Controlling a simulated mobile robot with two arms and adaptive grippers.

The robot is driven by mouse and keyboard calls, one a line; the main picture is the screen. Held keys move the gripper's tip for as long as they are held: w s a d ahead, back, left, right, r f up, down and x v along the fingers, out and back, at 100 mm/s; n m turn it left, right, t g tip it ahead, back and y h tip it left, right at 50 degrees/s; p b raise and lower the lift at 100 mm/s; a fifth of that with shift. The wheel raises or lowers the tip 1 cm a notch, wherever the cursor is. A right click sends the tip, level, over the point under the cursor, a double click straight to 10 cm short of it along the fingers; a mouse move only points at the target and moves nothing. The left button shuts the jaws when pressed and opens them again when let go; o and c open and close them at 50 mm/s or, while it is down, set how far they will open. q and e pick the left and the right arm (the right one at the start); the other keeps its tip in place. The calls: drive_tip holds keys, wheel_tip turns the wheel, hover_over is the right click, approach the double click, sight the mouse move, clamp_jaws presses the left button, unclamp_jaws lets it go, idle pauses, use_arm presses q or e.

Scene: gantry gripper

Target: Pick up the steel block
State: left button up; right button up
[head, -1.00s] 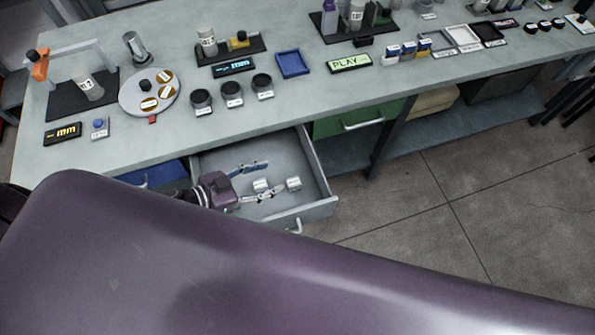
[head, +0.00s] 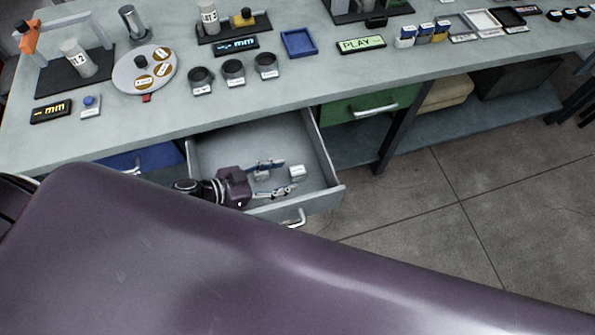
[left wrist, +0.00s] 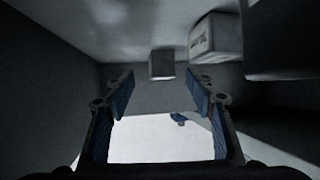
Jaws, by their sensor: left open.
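Two small pale grey blocks lie in the open grey drawer in the head view: one on the right (head: 297,172) and one partly hidden at my left gripper (head: 284,176). I cannot tell by looks which is the steel one. The left gripper is open and reaches into the drawer, its fingers pointing right. In the left wrist view a small plain grey block (left wrist: 161,64) sits ahead, in line with the gap between the open fingertips (left wrist: 160,84). A larger block with an unreadable label (left wrist: 217,38) is to its right. My right gripper is not in view.
The drawer (head: 334,172) has walls around the gripper, under the workbench top (head: 215,110). A dark shape (left wrist: 285,40) fills the upper right of the left wrist view. The bench holds jars (head: 233,72), a round disc (head: 122,80) and a blue tray (head: 299,42). The floor at right is clear.

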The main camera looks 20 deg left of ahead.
sight(292, 172)
use_arm(q)
drive_tip(key=x, duration=0.4)
drive_tip(key=shift+w+r, duration=0.15)
drive_tip(key=shift+w, duration=0.05)
drive_tip(key=shift+c, duration=0.6)
clamp_jaws()
drive_tip(key=shift+r, duration=0.1)
